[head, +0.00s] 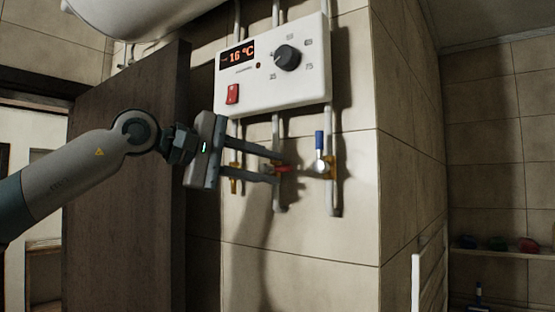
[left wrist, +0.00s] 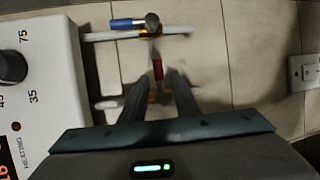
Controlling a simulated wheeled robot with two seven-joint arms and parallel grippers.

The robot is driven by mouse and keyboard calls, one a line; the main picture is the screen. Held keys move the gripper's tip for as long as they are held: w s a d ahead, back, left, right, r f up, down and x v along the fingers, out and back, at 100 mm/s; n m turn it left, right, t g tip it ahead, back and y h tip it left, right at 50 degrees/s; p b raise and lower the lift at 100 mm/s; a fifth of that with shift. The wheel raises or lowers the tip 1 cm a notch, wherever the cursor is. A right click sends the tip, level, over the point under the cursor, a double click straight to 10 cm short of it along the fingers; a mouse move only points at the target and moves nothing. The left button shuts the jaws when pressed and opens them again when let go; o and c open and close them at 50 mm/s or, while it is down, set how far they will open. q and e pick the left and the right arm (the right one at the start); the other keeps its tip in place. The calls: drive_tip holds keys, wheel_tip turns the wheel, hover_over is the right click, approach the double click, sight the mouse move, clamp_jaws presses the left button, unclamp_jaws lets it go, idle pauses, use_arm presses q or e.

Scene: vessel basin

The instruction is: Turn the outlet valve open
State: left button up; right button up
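A valve with a red handle (head: 283,169) sits on a pipe below the white heater. Its handle points right, across the vertical pipe. My left gripper (head: 279,166) is open, with its fingers reaching around the red-handled valve. In the left wrist view the red handle (left wrist: 157,70) shows between and just beyond the fingertips (left wrist: 157,84); I cannot tell whether they touch it. A valve with a blue handle (head: 319,140) is on the pipe to the right, its handle upright along the pipe. It also shows in the left wrist view (left wrist: 124,23). No label names the outlet valve. My right gripper is not in view.
The white heater control box (head: 285,70) reads 16 °C and has a dark knob (head: 287,58) and a red switch (head: 232,94). A brown door (head: 125,200) stands at left. The tiled wall below the pipes is clear. A wall socket (left wrist: 305,72) shows in the left wrist view.

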use_arm(q)
drive_tip(key=shift+p+x, duration=0.4)
drive_tip(key=shift+x, duration=0.95)
clamp_jaws()
